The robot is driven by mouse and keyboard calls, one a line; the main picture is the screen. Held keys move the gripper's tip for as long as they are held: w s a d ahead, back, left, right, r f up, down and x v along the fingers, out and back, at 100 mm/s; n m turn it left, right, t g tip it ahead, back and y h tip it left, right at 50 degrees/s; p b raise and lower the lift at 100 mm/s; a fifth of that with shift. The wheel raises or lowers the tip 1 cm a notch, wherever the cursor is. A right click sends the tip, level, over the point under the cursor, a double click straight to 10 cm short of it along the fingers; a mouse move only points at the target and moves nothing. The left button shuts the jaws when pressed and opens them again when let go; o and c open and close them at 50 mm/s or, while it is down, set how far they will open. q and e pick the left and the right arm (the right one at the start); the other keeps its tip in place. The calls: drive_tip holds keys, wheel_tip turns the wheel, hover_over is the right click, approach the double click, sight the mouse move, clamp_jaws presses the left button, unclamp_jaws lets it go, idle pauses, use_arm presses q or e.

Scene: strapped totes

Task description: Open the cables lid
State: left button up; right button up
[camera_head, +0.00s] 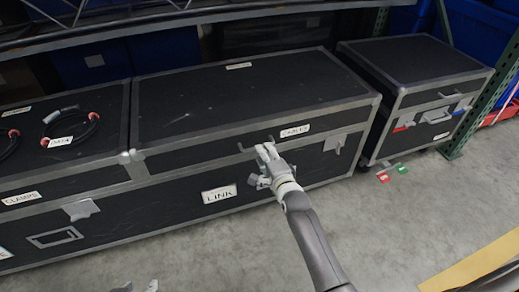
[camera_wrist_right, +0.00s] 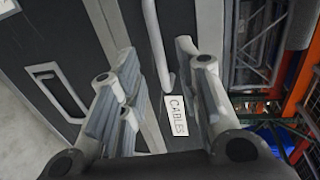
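The cables lid (camera_head: 245,95) is the black top with grey metal edges on the middle case, and it lies shut. Its white CABLES label (camera_head: 295,130) is on the front face, and it also shows in the right wrist view (camera_wrist_right: 177,115). A grey bar handle (camera_wrist_right: 157,45) runs between the fingers of my right gripper (camera_wrist_right: 155,88). That gripper is open around the handle, with a gap visible on both sides. In the head view my right gripper (camera_head: 264,152) is at the lid's front and hides part of the handle. My left gripper (camera_head: 137,287) barely shows at the bottom edge.
A LINK label (camera_head: 219,194) is on the lower front. The left case (camera_head: 75,185) carries coiled cables (camera_head: 70,127). A separate case (camera_head: 415,75) stands at the right. A rack shelf (camera_head: 170,20) overhangs the back. The grey floor (camera_head: 390,230) in front is clear.

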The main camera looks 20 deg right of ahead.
drive_tip(key=w, duration=0.2)
drive_tip(key=w+f+b, duration=0.1)
drive_tip(key=w, duration=0.1)
drive_tip(key=shift+w, duration=0.3)
use_arm(q)
drive_tip(key=w+d+r+t+h, duration=0.1)
drive_tip(key=w+d+r+t, duration=0.1)
drive_tip(key=w+r+t, duration=0.3)
drive_tip(key=shift+w+d+r+h+b, duration=0.3)
drive_tip(key=shift+w+d+r, duration=0.1)
drive_tip(key=shift+w, duration=0.75)
use_arm(e)
drive_tip(key=shift+w+a, duration=0.1)
drive_tip(key=shift+w, duration=0.2)
drive_tip(key=shift+c, duration=0.5)
clamp_jaws()
